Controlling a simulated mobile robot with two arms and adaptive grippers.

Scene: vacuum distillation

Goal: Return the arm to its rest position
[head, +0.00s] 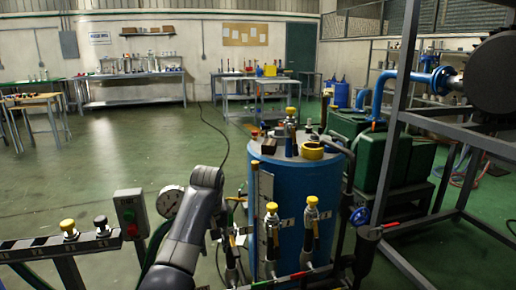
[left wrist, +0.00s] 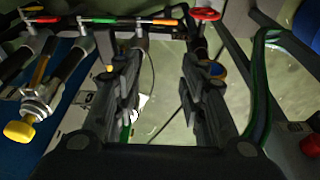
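My left arm (head: 190,225) rises from the bottom of the head view, its dark grey link in front of the pressure gauge and left of the blue tank (head: 340,190). My left gripper (left wrist: 163,72) shows its two dark fingers in the left wrist view. They stand wide apart, with only floor and a thin hose seen between them. In the head view the gripper is mostly hidden beside the pipework, and I cannot make out its fingers. My right gripper is in neither view.
Yellow-capped valves (head: 312,200) stand close in front of the tank. A control box (head: 131,213) with a red button is left of my arm. A red handwheel (left wrist: 206,14) lies beyond the fingers. A grey steel frame (head: 392,130) stands right. Open green floor (head: 120,150) lies behind left.

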